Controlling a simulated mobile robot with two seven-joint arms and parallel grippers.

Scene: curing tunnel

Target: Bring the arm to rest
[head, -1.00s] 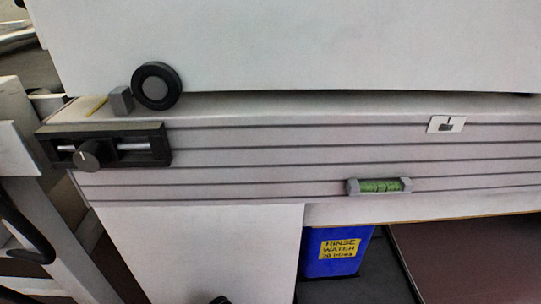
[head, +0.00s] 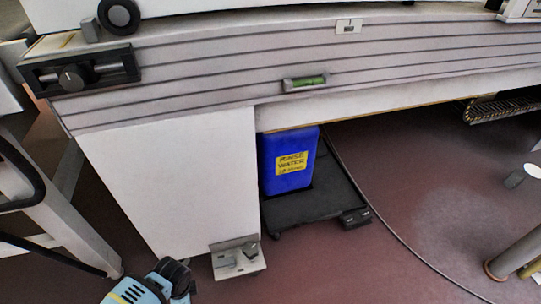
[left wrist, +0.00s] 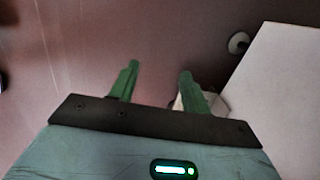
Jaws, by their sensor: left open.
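My left gripper (left wrist: 159,72) shows in the left wrist view, its two green fingers apart with nothing between them. Beyond the fingers is the dark reddish floor (left wrist: 70,40), with a white panel (left wrist: 275,90) to the right. A small pale block-like thing is partly hidden behind the right finger. In the head view a light blue part of mine (head: 140,291) shows at the bottom edge, left of centre; no fingers can be made out there. My right gripper is in neither view.
A long grey ribbed machine side (head: 210,75) carries a knob panel (head: 80,73) and a green level (head: 305,82). Below, a blue rinse water container (head: 287,181) stands on a black low platform (head: 315,205). A bracketed foot (head: 238,258) sits left of it. Open floor (head: 400,210) lies right.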

